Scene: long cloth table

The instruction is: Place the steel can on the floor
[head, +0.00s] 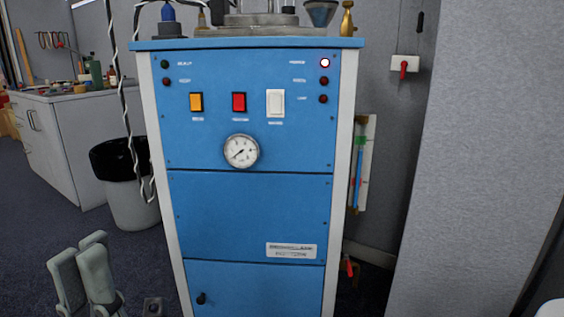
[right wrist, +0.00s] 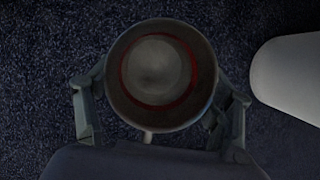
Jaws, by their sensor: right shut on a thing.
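The steel can (right wrist: 158,70) shows in the right wrist view as a round grey-brown can with a red ring inside its rim. My right gripper (right wrist: 160,102) is shut on it, one finger on each side. The dark blue carpeted floor (right wrist: 40,60) lies beyond the can; I cannot tell how far below it is, or whether the can touches it. The can and right gripper are outside the head view. My left gripper (head: 82,262) is at the lower left of the head view, with no object visible in it; its finger gap is unclear.
A blue equipment cabinet (head: 250,215) with a gauge stands straight ahead. A black-lined bin (head: 130,205) and a white counter (head: 70,140) are to its left. A grey wall (head: 490,150) is at right. Carpet (head: 45,220) is open at left.

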